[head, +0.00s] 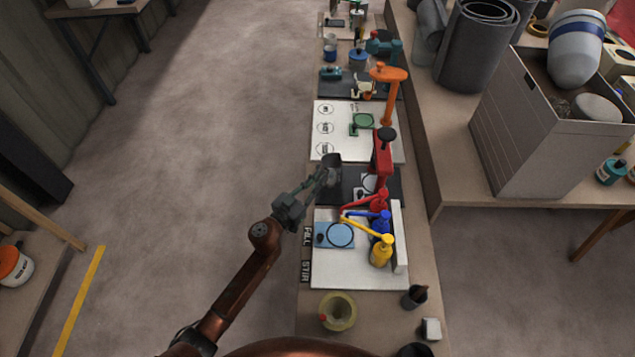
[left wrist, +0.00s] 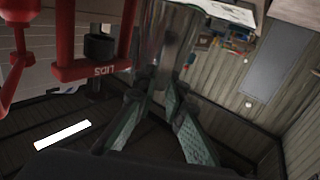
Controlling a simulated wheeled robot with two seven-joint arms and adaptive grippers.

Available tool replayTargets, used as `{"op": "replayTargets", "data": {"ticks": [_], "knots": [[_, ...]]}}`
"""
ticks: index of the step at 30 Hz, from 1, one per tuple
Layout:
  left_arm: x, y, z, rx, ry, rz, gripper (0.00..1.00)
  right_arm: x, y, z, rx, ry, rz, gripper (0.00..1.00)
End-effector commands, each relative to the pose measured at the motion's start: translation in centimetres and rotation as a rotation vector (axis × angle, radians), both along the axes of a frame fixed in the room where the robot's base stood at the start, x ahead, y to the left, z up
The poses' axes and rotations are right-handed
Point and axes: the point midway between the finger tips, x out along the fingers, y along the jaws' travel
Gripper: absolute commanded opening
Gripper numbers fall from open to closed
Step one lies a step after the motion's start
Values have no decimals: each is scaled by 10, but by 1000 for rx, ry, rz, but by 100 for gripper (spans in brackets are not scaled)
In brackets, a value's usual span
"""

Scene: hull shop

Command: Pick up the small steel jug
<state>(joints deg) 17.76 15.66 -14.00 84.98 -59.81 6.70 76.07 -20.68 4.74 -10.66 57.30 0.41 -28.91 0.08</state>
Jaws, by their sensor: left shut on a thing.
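The small steel jug (head: 331,163) is grey and shiny, near the left edge of the dark mat (head: 345,190) on the long bench. My left gripper (head: 322,180) is shut on it, reaching in from the lower left. In the left wrist view the jug (left wrist: 168,35) stands out beyond the fingers of my left gripper (left wrist: 160,90), which close on its near end. Its top is cut off by the frame there. I cannot tell how far it is above the mat. My right gripper is in neither view.
A red machine (head: 382,150) stands just right of the jug and also fills the left of the wrist view (left wrist: 92,68). The floor left of the bench is clear.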

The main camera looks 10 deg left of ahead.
Motion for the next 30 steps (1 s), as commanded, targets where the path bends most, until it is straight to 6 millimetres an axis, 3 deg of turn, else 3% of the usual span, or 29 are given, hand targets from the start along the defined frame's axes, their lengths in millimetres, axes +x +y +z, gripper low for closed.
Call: {"op": "replayTargets", "data": {"ticks": [17, 23, 30], "knots": [[-33, 7, 44, 2, -4, -1, 0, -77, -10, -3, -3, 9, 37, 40], [-50, 11, 67, 2, -5, -1, 0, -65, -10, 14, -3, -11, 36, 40], [-79, 18, 76, 1, -4, -1, 0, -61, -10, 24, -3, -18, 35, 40]]}}
